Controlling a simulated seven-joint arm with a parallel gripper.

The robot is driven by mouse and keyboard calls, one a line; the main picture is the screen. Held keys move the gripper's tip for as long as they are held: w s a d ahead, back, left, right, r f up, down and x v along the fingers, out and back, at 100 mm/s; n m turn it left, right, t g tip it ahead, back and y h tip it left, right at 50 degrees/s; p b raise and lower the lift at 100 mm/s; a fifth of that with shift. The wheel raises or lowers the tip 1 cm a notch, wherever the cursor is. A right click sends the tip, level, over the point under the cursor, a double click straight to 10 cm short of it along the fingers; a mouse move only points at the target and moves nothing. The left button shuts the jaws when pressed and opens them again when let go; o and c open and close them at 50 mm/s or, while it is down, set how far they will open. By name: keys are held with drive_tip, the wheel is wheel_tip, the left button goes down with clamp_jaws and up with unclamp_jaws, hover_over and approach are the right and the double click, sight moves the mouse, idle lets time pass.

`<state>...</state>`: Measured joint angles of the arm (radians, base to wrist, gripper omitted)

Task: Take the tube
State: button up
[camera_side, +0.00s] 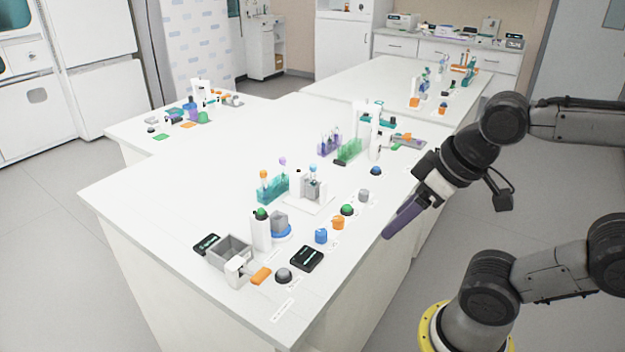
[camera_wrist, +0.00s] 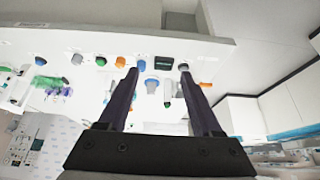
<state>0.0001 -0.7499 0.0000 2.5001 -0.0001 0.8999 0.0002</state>
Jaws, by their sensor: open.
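My gripper (camera_side: 402,218) hangs past the right edge of the bench, its fingers apart and empty. In the wrist view my gripper (camera_wrist: 158,71) is open, with its two dark fingers framing part of the bench. A teal rack (camera_side: 272,188) holds upright tubes, one with an orange cap (camera_side: 263,174) and one with a purple cap (camera_side: 283,161). Farther back are a rack with purple tubes (camera_side: 329,145) and a green rack (camera_side: 349,151). All of these are left of my gripper and apart from it. Which tube is meant cannot be told.
A white holder with a grey block (camera_side: 311,189) stands beside the teal rack. Round knobs, including a green one (camera_side: 347,210) and an orange one (camera_side: 338,223), line the near right edge. A grey open box (camera_side: 231,252) and a black display (camera_side: 307,259) sit at the front.

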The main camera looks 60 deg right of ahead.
drive_tip(key=c, duration=0.5)
drive_tip(key=shift+c, duration=0.2)
